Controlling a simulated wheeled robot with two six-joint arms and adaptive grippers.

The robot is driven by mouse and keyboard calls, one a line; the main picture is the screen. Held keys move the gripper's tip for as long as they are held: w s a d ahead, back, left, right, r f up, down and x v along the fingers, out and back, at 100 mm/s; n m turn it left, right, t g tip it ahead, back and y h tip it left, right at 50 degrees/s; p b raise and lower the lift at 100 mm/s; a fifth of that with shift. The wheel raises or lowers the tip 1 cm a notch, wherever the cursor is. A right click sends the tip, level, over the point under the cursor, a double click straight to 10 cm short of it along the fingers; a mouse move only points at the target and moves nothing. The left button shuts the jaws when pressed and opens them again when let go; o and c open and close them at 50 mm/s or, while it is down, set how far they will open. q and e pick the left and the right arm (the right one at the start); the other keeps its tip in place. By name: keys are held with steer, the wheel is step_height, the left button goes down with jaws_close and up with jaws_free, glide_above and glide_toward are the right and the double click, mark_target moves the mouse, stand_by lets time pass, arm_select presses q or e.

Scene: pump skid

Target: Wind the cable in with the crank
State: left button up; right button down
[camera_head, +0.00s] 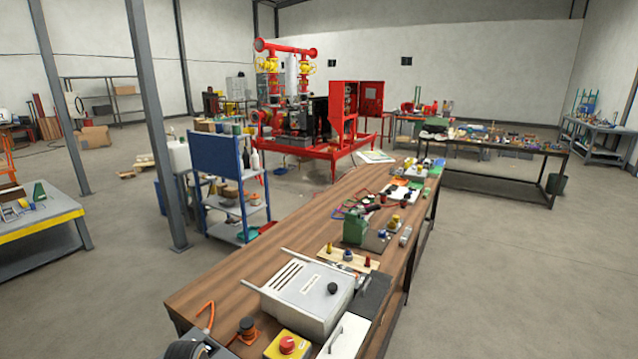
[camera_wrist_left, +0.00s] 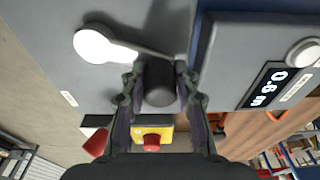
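In the left wrist view, the crank's dark knob (camera_wrist_left: 160,84) sits between the two fingertips of my left gripper (camera_wrist_left: 160,76). The fingers are closed in against both its sides. A thin crank arm (camera_wrist_left: 140,48) runs from the knob to a round white hub (camera_wrist_left: 95,44) on a grey housing. A display (camera_wrist_left: 266,88) on the blue-edged panel to the right reads 0.6 m. An orange cable (camera_wrist_left: 278,117) shows below it. In the head view, an orange cable loop (camera_head: 205,314) rises at the bench's near left corner. The crank is not clearly seen there. My right gripper is out of view.
A yellow box with a red button (camera_head: 288,344) stands close by on the wooden bench (camera_head: 235,270); it also shows in the left wrist view (camera_wrist_left: 152,132). A grey slotted unit (camera_head: 308,298) stands behind it. Several small devices line the bench's right side. The bench's left strip is clear.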

arm_select(q)
steer(key=shift+f, duration=0.1)
steer(key=shift+c, duration=1.4)
steer(key=shift+d, duration=0.15)
